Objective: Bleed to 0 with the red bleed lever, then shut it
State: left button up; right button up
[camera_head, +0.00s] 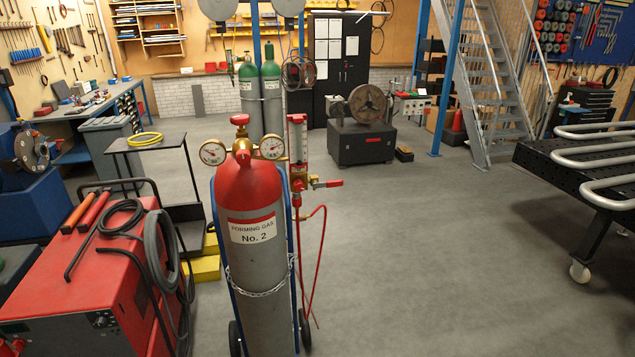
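A forming gas cylinder (252,270), grey with a red shoulder and labelled "No. 2", stands upright, chained to a blue cart in the middle. A red knob (240,119) tops its valve. Two round gauges, left (212,152) and right (272,147), flank the valve; their needles are too small to read surely. A clear flow tube (298,145) with red ends stands to the right. The red bleed lever (328,183) sticks out to the right, roughly level, from a brass fitting (313,181) below the tube. Neither of my grippers is in view.
A red welding machine (75,290) with black cables stands close on the left. A red hose (322,250) hangs below the lever. A black table with bent pipes (590,180) is at right. The floor (440,260) between is clear.

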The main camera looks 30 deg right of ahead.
aim_at(339, 183)
jog(key=z, duration=0.8)
jog(key=i, duration=0.2)
